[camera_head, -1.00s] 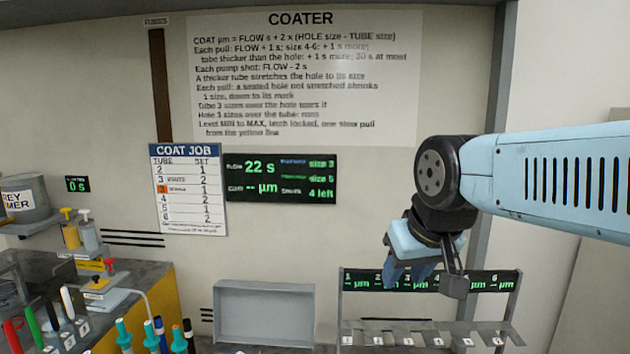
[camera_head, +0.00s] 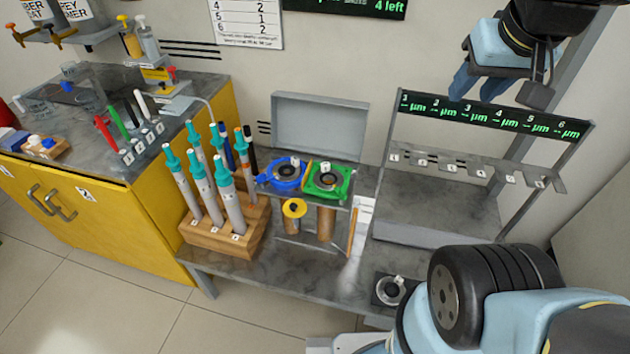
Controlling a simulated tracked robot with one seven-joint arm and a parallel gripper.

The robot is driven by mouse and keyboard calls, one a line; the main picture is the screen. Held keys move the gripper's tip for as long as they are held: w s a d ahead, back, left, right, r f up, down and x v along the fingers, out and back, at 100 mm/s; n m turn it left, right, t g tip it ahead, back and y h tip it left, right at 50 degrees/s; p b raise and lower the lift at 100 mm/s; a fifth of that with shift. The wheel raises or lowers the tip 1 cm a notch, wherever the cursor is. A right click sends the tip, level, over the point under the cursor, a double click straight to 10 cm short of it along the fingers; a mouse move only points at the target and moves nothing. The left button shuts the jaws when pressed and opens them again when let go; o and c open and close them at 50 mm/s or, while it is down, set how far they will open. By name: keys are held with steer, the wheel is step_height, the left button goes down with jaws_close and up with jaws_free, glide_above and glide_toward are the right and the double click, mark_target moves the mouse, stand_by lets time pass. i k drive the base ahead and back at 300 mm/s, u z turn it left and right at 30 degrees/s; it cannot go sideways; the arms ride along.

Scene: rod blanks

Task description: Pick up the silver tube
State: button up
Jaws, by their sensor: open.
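Several silver-grey tubes (camera_head: 229,205) with teal tops stand tilted in a wooden block (camera_head: 198,240) on the bench left of centre. I cannot tell which one the task means. A blue-topped dark one (camera_head: 228,155) and a black one (camera_head: 251,152) stand at the block's back. My gripper (camera_head: 481,92) is at the upper right, in front of the rack with numbered displays. Its blue fingers point down, apart and empty, far to the right of the block and higher than it.
The display rack (camera_head: 493,115) has a slotted shelf. A yellow cabinet (camera_head: 150,225) is at left. The grey bench (camera_head: 300,283) has some bare room in front.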

mark_target(242, 146)
steer(key=z, duration=0.05)
steer(key=k, duration=1.1)
steer(key=u, duration=0.75)
steer(key=i, duration=0.95)
steer(key=u, duration=0.65)
steer(key=i, duration=0.8)
steer(key=z, duration=0.35)
